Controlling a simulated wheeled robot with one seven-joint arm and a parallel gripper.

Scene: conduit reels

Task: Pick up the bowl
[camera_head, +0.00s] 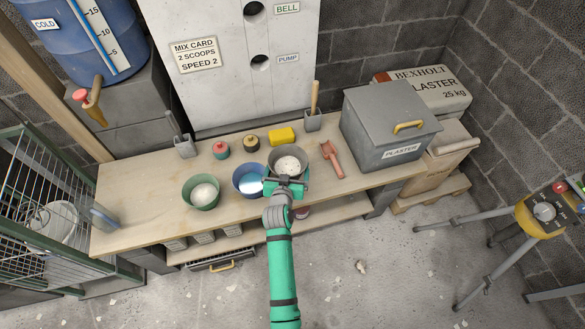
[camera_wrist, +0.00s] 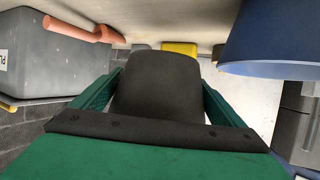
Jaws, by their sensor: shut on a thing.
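A dark grey bowl (camera_head: 289,153) with pale powder in it is at the right of the row of bowls in the head view. My gripper (camera_head: 287,182) is at its near side, shut on it. In the wrist view the dark grey bowl (camera_wrist: 158,85) fills the space between the green fingers of my gripper (camera_wrist: 160,82). I cannot tell whether the bowl touches the bench. A blue bowl (camera_head: 240,184) with pale bluish contents stands close on its left and shows in the wrist view (camera_wrist: 270,45). A green bowl (camera_head: 203,205) with white contents stands farther left.
A red scoop (camera_head: 333,160) and a grey plaster bin (camera_head: 385,125) are to the right on the wooden bench (camera_head: 120,190). A yellow block (camera_head: 282,136) and two small jars are behind. A wire rack (camera_head: 40,215) stands left, a yellow tripod device (camera_head: 545,212) right.

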